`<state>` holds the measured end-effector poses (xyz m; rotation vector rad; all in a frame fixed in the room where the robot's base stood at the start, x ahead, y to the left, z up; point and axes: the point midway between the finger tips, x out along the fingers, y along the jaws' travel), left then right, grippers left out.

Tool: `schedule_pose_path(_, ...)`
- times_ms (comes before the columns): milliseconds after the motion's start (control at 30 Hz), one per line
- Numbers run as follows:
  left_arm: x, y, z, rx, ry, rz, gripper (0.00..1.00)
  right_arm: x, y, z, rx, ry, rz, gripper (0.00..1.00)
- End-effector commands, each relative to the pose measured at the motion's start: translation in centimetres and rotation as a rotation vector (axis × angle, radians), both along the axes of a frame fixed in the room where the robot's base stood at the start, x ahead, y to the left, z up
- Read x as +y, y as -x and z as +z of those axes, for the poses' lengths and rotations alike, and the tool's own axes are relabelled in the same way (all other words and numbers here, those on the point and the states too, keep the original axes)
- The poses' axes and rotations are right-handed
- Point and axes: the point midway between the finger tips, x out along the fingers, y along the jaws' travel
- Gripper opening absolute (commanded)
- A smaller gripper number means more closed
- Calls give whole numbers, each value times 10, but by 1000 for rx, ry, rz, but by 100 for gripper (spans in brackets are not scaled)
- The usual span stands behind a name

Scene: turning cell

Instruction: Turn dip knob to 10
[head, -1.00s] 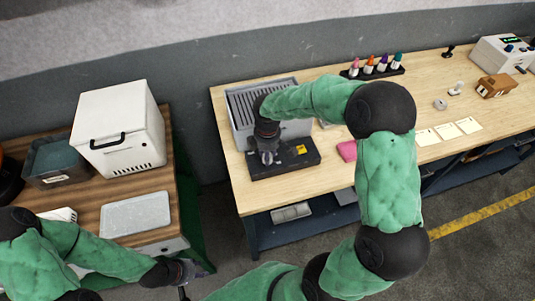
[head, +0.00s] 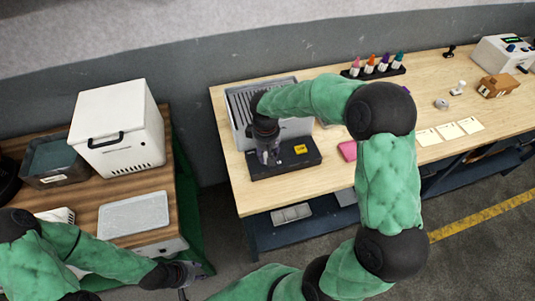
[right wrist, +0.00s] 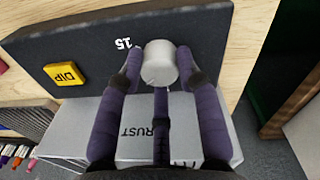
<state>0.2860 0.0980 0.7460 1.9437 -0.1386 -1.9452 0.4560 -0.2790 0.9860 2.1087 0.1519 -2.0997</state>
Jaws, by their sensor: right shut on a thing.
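The dip knob (right wrist: 160,63) is a pale grey cylinder on a black panel (right wrist: 95,45) with a yellow DIP label (right wrist: 65,74). A white "15" is printed beside the knob; other scale marks and any pointer are hidden or too small to read. My right gripper (right wrist: 159,66) is shut on the knob, one purple finger on each side. In the head view, my right gripper (head: 268,154) reaches down over the left part of the black panel and hides the knob. My left gripper (head: 190,278) is low, off the front of the left bench, fingers apart and empty.
A grey ribbed bin (head: 262,97) stands right behind the panel. A pink block (head: 348,151) and a rack of coloured bottles (head: 377,72) are to the right on the bench. A white box (head: 118,125) and pale tray (head: 133,215) occupy the left bench.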

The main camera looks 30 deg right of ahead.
Motion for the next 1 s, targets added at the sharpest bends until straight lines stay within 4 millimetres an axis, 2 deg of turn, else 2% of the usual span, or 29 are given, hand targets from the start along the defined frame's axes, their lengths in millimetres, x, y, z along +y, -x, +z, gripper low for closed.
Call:
schedule_pose_path(300, 0, 0, -2, 0, 0, 0, 40, 1, 0, -1, 2, -2, -86, 3)
schedule_pose_path(767, 0, 0, -2, 0, 0, 0, 40, 1, 0, -1, 1, -2, -96, 3)
schedule_pose_path(800, 0, 0, -2, 0, 0, 0, 40, 1, 0, -1, 1, -2, -96, 47)
schedule_pose_path(833, 0, 0, -2, 0, 0, 0, 40, 1, 0, -1, 1, -1, -96, 55)
schedule_pose_path(867, 0, 0, -2, 0, 0, 0, 40, 1, 0, -1, 1, -1, -96, 59)
schedule_pose_path(1000, 0, 0, -2, 0, 0, 0, 40, 0, 0, -1, 1, -1, -96, 59)
